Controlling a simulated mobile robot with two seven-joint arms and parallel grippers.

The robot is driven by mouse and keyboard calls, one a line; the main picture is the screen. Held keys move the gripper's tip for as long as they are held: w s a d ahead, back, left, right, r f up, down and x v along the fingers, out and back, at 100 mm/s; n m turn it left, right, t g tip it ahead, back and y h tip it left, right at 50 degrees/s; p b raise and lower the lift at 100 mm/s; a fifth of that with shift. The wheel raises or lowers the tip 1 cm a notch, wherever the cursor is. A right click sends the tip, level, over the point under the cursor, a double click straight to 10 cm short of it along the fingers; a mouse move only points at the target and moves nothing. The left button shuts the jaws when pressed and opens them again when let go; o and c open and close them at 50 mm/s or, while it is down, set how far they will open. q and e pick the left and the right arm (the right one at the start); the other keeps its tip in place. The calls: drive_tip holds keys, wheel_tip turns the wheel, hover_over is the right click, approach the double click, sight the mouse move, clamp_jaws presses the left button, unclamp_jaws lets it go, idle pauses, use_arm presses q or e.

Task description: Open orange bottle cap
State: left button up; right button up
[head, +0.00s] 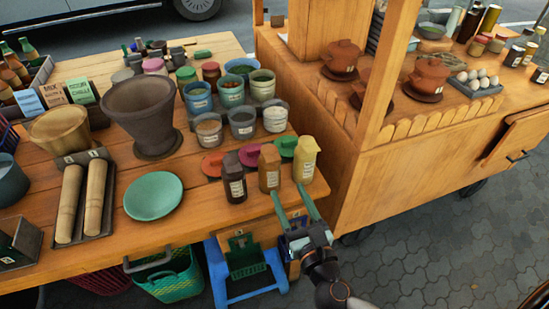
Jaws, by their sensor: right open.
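An orange-brown bottle (270,177) with a label and a cap of similar colour stands upright near the table's front right corner. A dark brown bottle (233,186) stands to its left and a yellow bottle (305,168) to its right. My right gripper (289,192) reaches up from below, its two green fingers spread apart. Its fingertips appear near the bases of the orange and yellow bottles, with nothing between them. I cannot tell the exact depth between the fingers and the bottles. My left gripper does not show.
Coloured lids (212,164) lie behind the bottles, with several filled jars (241,122) beyond. A large mortar (155,115), a green plate (153,196) and a tray with pestles (96,202) stand to the left. A wooden cart (385,180) is close on the right.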

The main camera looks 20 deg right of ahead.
sight(275, 162)
drive_tip(key=w+p, duration=0.1)
drive_tip(key=w, duration=0.9)
drive_tip(key=shift+w, duration=0.15)
drive_tip(key=shift+c, duration=0.3)
clamp_jaws()
